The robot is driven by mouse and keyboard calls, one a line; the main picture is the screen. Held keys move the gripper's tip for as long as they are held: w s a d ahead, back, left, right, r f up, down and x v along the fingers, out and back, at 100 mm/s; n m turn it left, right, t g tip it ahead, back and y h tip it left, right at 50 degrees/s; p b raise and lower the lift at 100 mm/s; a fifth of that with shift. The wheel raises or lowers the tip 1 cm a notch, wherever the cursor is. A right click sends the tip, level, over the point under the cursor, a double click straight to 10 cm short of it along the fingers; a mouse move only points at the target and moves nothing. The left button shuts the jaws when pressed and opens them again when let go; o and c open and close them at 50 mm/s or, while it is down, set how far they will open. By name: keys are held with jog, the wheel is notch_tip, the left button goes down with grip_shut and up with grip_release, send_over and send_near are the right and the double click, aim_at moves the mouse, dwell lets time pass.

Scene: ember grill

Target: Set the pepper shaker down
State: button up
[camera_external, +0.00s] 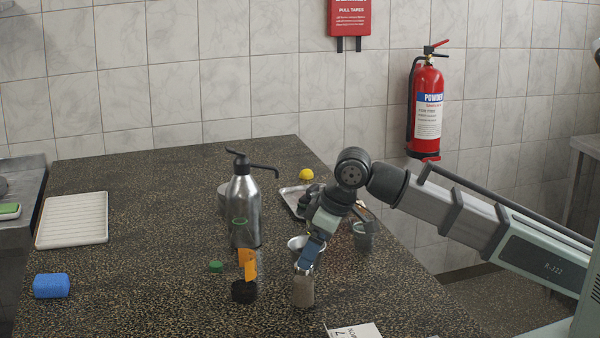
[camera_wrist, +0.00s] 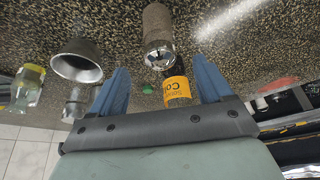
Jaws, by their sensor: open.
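The pepper shaker (camera_external: 303,290) appears as a small dark-bodied cylinder with a shiny metal cap, upright on the speckled counter (camera_external: 150,250). In the wrist view the shaker (camera_wrist: 158,28) lies just beyond the fingertips, roughly in line with the gap between them. My gripper (camera_external: 307,260) points down right above the shaker's cap. In the wrist view my gripper (camera_wrist: 160,66) has its two blue fingers spread apart with nothing held between them. Whether a finger still touches the cap cannot be told.
An orange-labelled bottle (camera_external: 249,263) stands just left of the shaker; the label also shows in the wrist view (camera_wrist: 177,88). A metal bowl (camera_external: 298,243) is close behind my gripper. A steel pump dispenser (camera_external: 243,205) stands farther back.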

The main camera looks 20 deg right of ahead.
jog(key=shift+v, duration=2.1)
